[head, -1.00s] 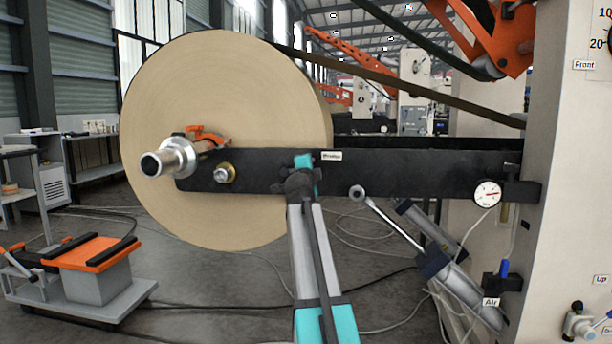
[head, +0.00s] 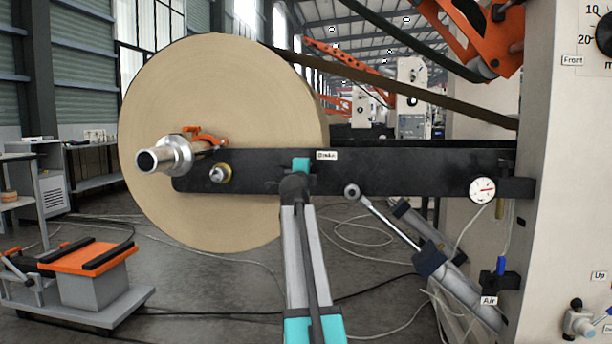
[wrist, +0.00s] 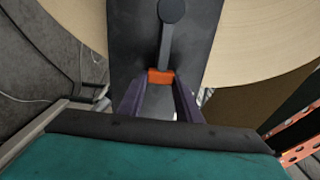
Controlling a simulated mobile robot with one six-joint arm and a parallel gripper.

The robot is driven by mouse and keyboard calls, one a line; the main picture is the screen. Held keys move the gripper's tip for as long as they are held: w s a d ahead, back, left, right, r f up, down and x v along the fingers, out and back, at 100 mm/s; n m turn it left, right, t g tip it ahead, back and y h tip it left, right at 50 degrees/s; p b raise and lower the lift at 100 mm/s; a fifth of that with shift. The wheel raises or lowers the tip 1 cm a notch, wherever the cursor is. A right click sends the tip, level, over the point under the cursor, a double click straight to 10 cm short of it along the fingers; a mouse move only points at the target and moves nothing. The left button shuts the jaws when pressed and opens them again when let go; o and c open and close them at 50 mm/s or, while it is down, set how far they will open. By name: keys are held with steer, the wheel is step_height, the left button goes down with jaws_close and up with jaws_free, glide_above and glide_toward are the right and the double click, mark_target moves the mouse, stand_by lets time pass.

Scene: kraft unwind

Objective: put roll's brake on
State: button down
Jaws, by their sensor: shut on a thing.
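The brake lever (wrist: 166,45) is a grey bar with a round pivot at its top and an orange grip (wrist: 160,77) at its lower end in the wrist view. It lies against the black arm plate (wrist: 135,40). My gripper (wrist: 161,83) has its two purple fingers closed on the orange grip. In the head view the plate (head: 430,170) carries a small Brake label (head: 327,155); my own arm hides the lever and my fingers there. The big kraft roll (head: 220,90) sits on its shaft (head: 165,155) at the plate's left end.
A pressure gauge (head: 482,190) is at the plate's right end. An air cylinder (head: 455,275) slants beneath it, near the Air valve (head: 500,280). An orange-topped cart (head: 90,255) stands at lower left. Hoses cross the floor.

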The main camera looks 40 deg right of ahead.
steer(key=shift+w+a, duration=0.25)
steer(key=c, duration=1.3)
jaws_free()
steer(key=shift+f, duration=0.1)
steer(key=shift+s+d, duration=0.1)
steer(key=shift+d, duration=0.05)
steer(key=shift+s, duration=0.1)
steer(key=p+v, duration=0.4)
steer(key=v, duration=0.9)
steer(key=shift+s+a, duration=0.2)
steer(key=shift+a, duration=0.15)
